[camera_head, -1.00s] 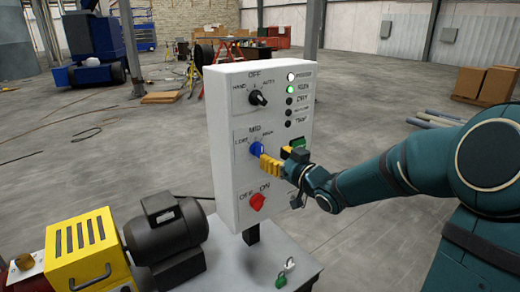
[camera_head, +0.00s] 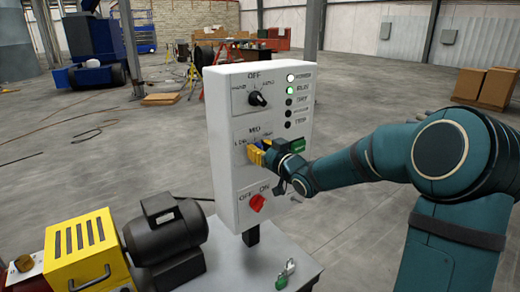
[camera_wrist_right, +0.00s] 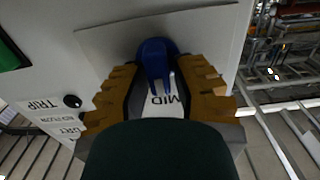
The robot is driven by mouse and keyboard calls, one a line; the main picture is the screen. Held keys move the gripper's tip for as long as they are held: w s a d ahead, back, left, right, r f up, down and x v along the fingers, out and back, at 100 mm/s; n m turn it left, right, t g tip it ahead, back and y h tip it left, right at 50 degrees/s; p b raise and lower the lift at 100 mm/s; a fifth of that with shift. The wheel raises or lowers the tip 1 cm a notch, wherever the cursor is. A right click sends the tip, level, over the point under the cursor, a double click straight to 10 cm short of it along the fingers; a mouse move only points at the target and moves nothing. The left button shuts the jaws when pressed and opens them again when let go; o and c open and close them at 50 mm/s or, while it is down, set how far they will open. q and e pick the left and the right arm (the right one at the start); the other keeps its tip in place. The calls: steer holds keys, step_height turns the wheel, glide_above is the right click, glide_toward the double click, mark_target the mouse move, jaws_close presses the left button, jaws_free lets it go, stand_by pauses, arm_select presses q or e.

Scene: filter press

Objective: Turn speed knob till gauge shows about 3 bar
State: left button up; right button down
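The speed knob (camera_head: 257,147) is blue and sits mid-height on the white control box, under a MID label. It also shows in the right wrist view (camera_wrist_right: 155,52), near the top centre, with its narrow grip bar pointing toward the MID print. My right gripper (camera_head: 262,152) is at the knob, with its yellow-brown ridged fingers (camera_wrist_right: 158,78) on either side of it. A small gap seems to remain between the fingers and the knob; contact is not clear. No pressure gauge shows in these views. My left gripper is not in view.
The control box (camera_head: 221,185) also carries a black selector (camera_head: 257,98), a red OFF/ON knob (camera_head: 257,203), a green button (camera_head: 298,145) and indicator lamps. A motor (camera_head: 167,236) and yellow guard (camera_head: 82,249) stand to the left. Padlocks (camera_head: 285,272) lie on the base below.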

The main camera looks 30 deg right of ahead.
steer(key=shift+r+m, duration=0.1)
steer(key=shift+m, duration=0.2)
steer(key=m+p, duration=0.1)
steer(key=m, duration=0.1)
steer(key=shift+d+m+p, duration=0.15)
steer(key=shift+m+p, duration=0.25)
steer(key=m+p, duration=0.2)
steer(key=m, duration=0.3)
steer(key=shift+d, duration=0.15)
steer(key=shift+m, duration=0.3)
stand_by(0.3)
